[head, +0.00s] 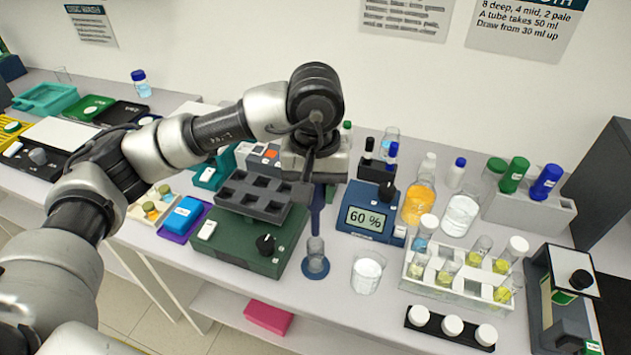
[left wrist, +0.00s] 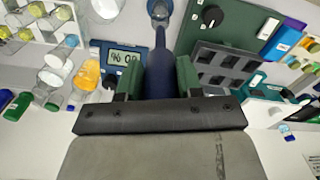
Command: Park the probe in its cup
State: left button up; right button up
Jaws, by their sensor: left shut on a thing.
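My left gripper (head: 314,178) is shut on the dark blue probe (head: 317,208), which points down beneath it. In the left wrist view the probe (left wrist: 158,65) lies between the two green finger pads. A clear cup (head: 316,264) on a round blue base stands on the bench directly below the probe. The probe's lower end meets the cup's mouth in the head view; I cannot tell how far inside it is. The cup (left wrist: 158,10) also shows at the top of the left wrist view. My right gripper is not in view.
A blue box reading 60 % (head: 368,221) stands close right of the probe. A green device with a grey block (head: 243,240) is close left. A beaker (head: 367,272) stands right of the cup, with a tube rack (head: 460,283) farther right. The bench front edge is near.

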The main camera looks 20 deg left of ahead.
aim_at(316, 231)
pick_arm(q)
notch_tip(316, 231, down, 2)
notch_tip(316, 231, down, 9)
jog(key=b, duration=0.9)
jog(key=shift+r+b, duration=0.15)
jog(key=shift+b, duration=0.2)
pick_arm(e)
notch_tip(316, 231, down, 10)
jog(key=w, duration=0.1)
pick_arm(q)
jog(key=shift+f+b, duration=0.35)
jog(key=shift+b, duration=0.3)
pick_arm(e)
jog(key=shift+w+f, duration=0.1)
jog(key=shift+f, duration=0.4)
pick_arm(q)
jog(key=o, duration=0.9)
jog(key=shift+c, duration=0.2)
jog(key=shift+r, duration=0.1)
notch_tip(316, 231, up, 11)
jog(key=shift+f+b, duration=0.15)
jog(key=shift+b, duration=0.25)
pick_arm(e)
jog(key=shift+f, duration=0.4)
